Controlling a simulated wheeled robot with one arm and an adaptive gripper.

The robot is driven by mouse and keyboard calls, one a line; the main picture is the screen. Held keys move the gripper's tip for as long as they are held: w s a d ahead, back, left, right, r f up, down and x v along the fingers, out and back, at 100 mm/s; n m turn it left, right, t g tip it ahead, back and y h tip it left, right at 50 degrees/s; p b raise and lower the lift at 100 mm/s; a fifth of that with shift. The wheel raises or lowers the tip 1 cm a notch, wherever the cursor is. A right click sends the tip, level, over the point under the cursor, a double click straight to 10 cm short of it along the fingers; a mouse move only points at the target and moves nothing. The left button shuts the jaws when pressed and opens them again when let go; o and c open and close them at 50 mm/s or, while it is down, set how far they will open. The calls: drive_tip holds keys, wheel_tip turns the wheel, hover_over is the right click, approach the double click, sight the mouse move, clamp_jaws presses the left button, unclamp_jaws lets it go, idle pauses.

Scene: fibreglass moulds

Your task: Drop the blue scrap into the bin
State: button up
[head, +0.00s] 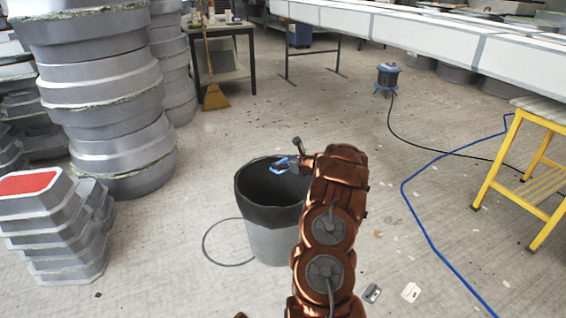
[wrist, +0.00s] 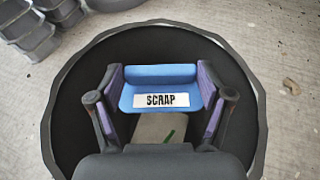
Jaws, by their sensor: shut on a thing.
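The bin (head: 268,243) is a grey round bucket with a dark liner, standing upright on the floor. My gripper (head: 281,164) is over the bin's mouth in the head view. In the wrist view my gripper (wrist: 160,92) is shut on the blue scrap (wrist: 160,73), which lies between its two fingers and bears a white label reading SCRAP. The bin's dark rim (wrist: 62,90) surrounds the scrap in that view. Only a little blue shows at the gripper in the head view. A pale piece with a green mark (wrist: 158,128) shows below the scrap.
Stacked grey moulds (head: 105,95) stand at the left, with a red-topped stack (head: 55,225) in front. A yellow trestle (head: 520,170) is at the right. A blue hose (head: 420,215) and black cable cross the floor. A broom (head: 214,97) leans at the back.

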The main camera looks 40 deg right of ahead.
wheel_tip(320, 180, down, 6)
drive_tip(key=b, duration=0.5)
drive_tip(key=shift+r, duration=0.1)
drive_tip(key=o, duration=0.9)
drive_tip(key=shift+c, duration=0.2)
drive_tip(key=v, duration=1.2)
